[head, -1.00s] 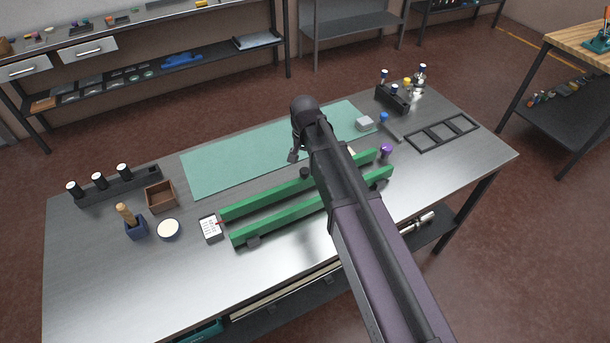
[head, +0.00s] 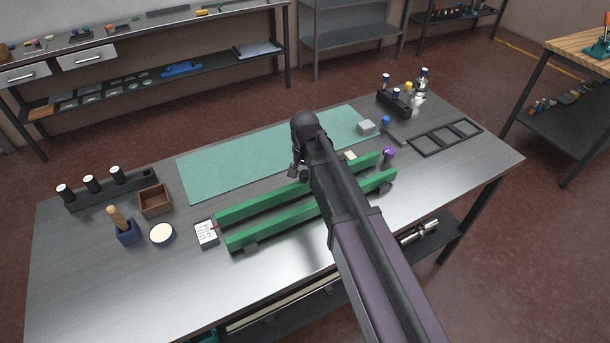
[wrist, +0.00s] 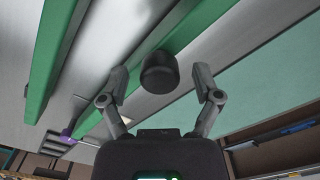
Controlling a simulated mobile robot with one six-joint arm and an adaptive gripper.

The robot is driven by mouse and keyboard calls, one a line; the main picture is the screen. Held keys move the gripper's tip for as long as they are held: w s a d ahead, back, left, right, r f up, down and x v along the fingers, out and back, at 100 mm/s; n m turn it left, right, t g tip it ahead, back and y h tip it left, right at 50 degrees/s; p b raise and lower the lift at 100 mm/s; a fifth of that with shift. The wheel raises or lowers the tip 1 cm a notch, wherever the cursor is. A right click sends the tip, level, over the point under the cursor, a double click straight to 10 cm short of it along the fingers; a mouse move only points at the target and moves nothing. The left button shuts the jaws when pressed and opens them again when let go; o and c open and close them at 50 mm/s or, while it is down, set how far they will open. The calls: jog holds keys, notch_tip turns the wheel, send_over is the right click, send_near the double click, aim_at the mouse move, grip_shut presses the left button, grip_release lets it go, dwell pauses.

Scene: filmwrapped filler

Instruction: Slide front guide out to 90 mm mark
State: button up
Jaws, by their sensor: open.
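Two long green rails lie parallel on the steel bench: the front guide rail (head: 285,227) nearer me and the rear rail (head: 262,203) behind it. My arm crosses over both and hides part of them. A black round knob (head: 304,176) is beside the rear rail on its mat side, close to my gripper (head: 296,165). In the wrist view my gripper (wrist: 160,78) is open, with the black knob (wrist: 158,71) showing between its fingertips; contact cannot be told. A small dark block (head: 251,247) is at the front rail's near side. No 90 mm mark is readable.
A printed white card (head: 206,234) with a red pointer is at the rails' left end. A purple-capped item (head: 388,154) stands near their right end. A green mat (head: 225,165) lies behind. A wooden box (head: 155,200) and brush holder (head: 127,232) stand left. The bench's front left is clear.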

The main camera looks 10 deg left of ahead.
grip_shut()
jog(key=shift+w+a, duration=0.8)
jog(key=shift+w, duration=0.35)
grip_release()
jog(key=shift+a, duration=0.1)
jog(key=shift+s, duration=0.1)
